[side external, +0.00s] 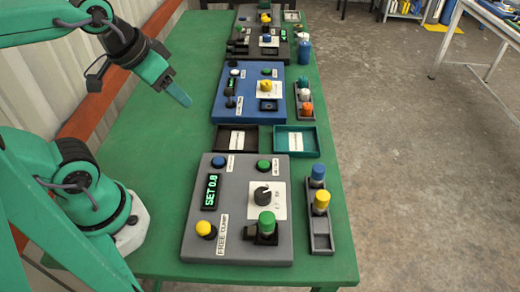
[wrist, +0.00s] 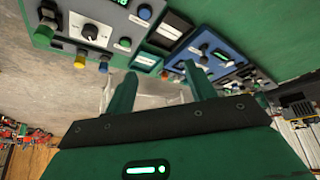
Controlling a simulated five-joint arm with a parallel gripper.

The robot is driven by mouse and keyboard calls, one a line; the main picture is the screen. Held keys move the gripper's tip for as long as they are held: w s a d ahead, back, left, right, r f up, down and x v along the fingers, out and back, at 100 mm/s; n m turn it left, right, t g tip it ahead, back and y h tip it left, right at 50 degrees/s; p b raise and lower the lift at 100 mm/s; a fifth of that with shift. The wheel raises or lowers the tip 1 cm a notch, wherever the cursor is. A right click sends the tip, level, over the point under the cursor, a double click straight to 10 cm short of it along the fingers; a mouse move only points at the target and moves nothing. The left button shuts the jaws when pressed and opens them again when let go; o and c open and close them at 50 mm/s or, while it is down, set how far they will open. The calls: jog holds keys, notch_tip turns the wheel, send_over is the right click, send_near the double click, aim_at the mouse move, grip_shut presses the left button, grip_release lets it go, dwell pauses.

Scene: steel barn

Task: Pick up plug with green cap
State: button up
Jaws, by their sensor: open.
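The plug with the green cap (side external: 266,222) stands upright in a black socket at the lower right of the grey panel (side external: 232,256). Its green cap (wrist: 43,34) also shows at the upper left of the wrist view. My gripper (side external: 180,93) is raised above the green table's left side, well up and left of the plug. In the wrist view the fingers of my gripper (wrist: 161,82) are apart with nothing between them.
A rack (side external: 320,240) with blue-capped (side external: 318,172) and yellow-capped (side external: 321,200) plugs stands right of the panel. A black knob (side external: 262,194) sits behind the green plug. Dark (side external: 217,147) and teal (side external: 313,150) trays and a blue panel (side external: 221,110) lie farther back. The table's left side is clear.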

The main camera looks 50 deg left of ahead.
jog(key=w+d+f+n+g+h, duration=0.1)
jog(key=w+d+f+n+g, duration=0.1)
jog(key=d, duration=0.4)
jog(key=w+d+f+n+g, duration=0.1)
jog(key=w+d+f+n, duration=0.1)
jog(key=d, duration=0.4)
jog(key=n+g+y, duration=0.1)
jog(key=n+g, duration=0.2)
jog(key=n, duration=0.2)
send_over(267, 218)
notch_tip(267, 218, down, 8)
jog(key=shift+d+r, duration=0.15)
jog(key=shift+a+f, duration=0.2)
jog(key=shift+f, duration=3.7)
jog(key=shift+c, duration=0.4)
jog(key=c, duration=1)
